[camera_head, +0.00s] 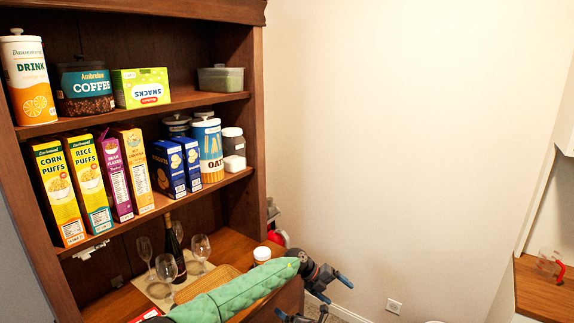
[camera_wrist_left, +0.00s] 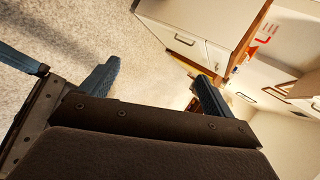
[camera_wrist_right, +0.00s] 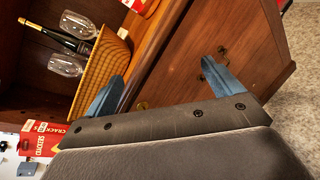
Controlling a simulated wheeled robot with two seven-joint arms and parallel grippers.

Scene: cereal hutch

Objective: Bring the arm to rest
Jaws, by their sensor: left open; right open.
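My left gripper (camera_head: 334,290) is open at the end of the green-sleeved arm that crosses the bottom of the head view. Its blue fingers are spread, with nothing between them, in the left wrist view (camera_wrist_left: 157,75), above pale carpet. My right gripper (camera_head: 301,316) shows only partly at the bottom edge of the head view. In the right wrist view (camera_wrist_right: 163,70) its fingers are apart and empty, in front of the hutch's lower wooden doors (camera_wrist_right: 185,65). Most of my right arm is hidden.
The wooden hutch (camera_head: 258,150) holds cereal boxes, canisters and a snacks box (camera_head: 140,88). A bottle (camera_head: 178,255), wine glasses (camera_head: 201,247) and a wooden tray (camera_wrist_right: 98,75) stand on its counter. A measuring cup (camera_head: 549,262) sits on the right counter (camera_head: 535,290). The wall between is bare.

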